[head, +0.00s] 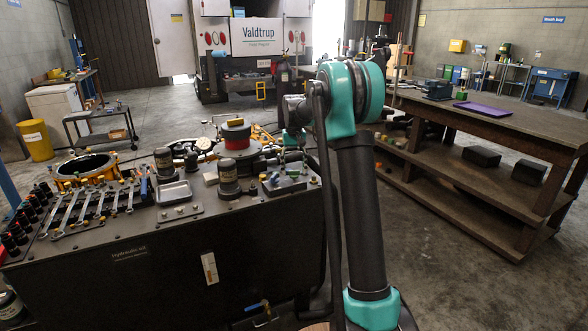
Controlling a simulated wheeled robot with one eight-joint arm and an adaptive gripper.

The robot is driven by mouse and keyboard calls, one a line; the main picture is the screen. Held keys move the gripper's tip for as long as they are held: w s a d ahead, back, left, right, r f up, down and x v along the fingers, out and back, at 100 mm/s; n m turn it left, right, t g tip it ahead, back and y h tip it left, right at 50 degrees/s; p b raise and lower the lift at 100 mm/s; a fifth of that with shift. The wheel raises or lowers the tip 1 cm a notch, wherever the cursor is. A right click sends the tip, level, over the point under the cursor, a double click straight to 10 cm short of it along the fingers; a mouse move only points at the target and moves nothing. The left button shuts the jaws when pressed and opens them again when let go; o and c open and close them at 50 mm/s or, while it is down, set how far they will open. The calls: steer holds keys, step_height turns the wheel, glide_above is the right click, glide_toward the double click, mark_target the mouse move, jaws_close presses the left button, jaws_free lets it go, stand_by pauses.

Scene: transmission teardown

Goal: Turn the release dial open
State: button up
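A round part with a red band and a yellow spot on its dark top (236,131) stands on the transmission assembly (240,153), on the black bench. No part is clearly marked as the release dial, so I cannot tell whether this is it. My arm rises in front, right of the bench, and bends left and away at a teal joint. The far end of my arm, with my gripper (291,146), is small and partly hidden behind the nearer arm links, close to the right side of the assembly. Its fingers cannot be made out, nor any contact.
A wooden workbench (500,125) with a purple tray (492,112) stands at right. Floor between the benches is clear.

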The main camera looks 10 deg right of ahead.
step_height(320, 180, up, 12)
stand_by(0.8)
steer(key=shift+s, duration=0.1)
steer(key=s+d+f+t, duration=0.1)
steer(key=s+f, duration=0.6)
steer(key=s, duration=0.6)
steer(key=s+d+f+t, duration=0.1)
steer(key=s+f, duration=0.7)
steer(key=s, duration=0.6)
steer(key=s+d+f+t, duration=0.2)
steer(key=s+f, duration=0.6)
steer(key=s, duration=0.6)
steer(key=shift+s+f, duration=0.15)
steer(key=shift+f, duration=0.1)
